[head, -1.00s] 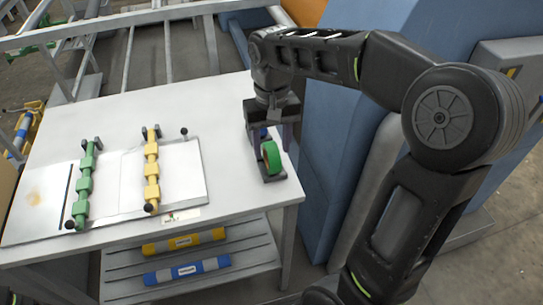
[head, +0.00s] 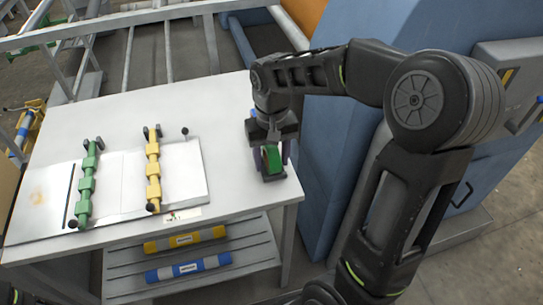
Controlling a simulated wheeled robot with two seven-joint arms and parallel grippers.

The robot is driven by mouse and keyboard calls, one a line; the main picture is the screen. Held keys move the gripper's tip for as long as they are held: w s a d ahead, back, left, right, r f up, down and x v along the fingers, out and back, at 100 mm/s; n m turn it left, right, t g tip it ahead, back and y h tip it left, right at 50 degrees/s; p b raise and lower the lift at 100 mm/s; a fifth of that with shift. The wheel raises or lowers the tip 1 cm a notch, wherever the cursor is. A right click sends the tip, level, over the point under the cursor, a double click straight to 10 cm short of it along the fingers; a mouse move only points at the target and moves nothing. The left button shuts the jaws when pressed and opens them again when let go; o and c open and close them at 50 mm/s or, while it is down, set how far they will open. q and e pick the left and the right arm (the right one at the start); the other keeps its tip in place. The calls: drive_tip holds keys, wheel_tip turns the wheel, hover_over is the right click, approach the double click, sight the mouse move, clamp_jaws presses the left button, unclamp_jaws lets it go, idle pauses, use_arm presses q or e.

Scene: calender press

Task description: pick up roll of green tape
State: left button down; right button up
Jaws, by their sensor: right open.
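The roll of green tape (head: 271,156) stands upright in a small dark holder (head: 273,178) near the right edge of the white table (head: 215,105). My right gripper (head: 270,158) is open, with its fingers pointing down on either side of the roll. The gripper body hides the top of the roll, and I cannot tell whether the fingers touch it. My left gripper is not in view.
A white board (head: 115,215) on the table's left carries a green bar (head: 86,185) and a yellow bar (head: 153,172). A yellow roll (head: 185,240) and a blue roll (head: 188,268) lie on the shelf below. A blue machine (head: 340,140) stands close on the right.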

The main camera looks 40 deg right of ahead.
drive_tip(key=shift+c, duration=0.2)
clamp_jaws()
idle(0.4)
